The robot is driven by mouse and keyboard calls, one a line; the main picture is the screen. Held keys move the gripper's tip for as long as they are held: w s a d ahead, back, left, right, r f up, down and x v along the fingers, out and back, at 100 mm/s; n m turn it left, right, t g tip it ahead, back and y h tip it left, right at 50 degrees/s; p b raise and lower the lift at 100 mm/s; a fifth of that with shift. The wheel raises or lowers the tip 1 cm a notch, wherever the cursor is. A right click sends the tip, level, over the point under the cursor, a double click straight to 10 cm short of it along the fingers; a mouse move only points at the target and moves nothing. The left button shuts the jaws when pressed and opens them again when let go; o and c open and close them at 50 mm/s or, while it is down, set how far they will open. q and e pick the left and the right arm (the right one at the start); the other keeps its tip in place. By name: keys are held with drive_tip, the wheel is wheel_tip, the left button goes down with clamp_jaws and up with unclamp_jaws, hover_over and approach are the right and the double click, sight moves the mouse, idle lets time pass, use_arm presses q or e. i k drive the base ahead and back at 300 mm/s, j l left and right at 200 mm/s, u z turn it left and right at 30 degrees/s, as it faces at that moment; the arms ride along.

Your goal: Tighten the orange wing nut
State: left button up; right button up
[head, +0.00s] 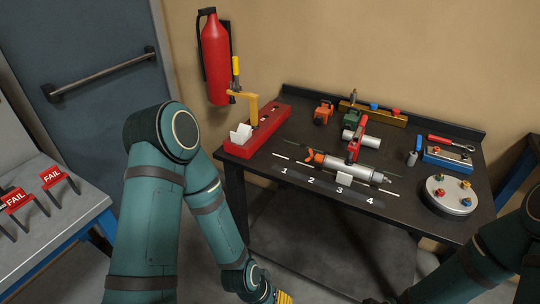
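An orange wing nut (316,157) sits at the left end of a silver cylinder assembly (345,166) on the black workbench (420,212). A red clamp-like part (357,138) stands over the cylinder, and a thin rod sticks out at its right end. Whether the wing nut is tight cannot be seen. My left arm reaches down in front of the bench. A yellow-striped part of my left gripper (283,297) shows at the bottom edge; its fingers are cut off. My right arm comes in at the lower right; only a sliver of what looks like its gripper (373,301) shows. Both are well away from the nut.
A round plate (447,193) with coloured knobs and a blue box (447,153) are at the right. A fire extinguisher (216,60) hangs behind. FAIL signs (52,176) stand on the left table.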

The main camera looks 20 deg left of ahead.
sight(310, 156)
drive_tip(key=u, duration=0.15)
drive_tip(key=j+z, duration=0.3)
drive_tip(key=j, duration=0.4)
drive_tip(key=j+z, duration=0.3)
drive_tip(key=j, duration=0.45)
drive_tip(key=i+j+z, duration=0.15)
drive_tip(key=j+z, duration=0.1)
drive_tip(key=j, duration=0.3)
drive_tip(key=i+j+z, duration=0.15)
drive_tip(key=j, duration=0.15)
drive_tip(key=i, duration=0.25)
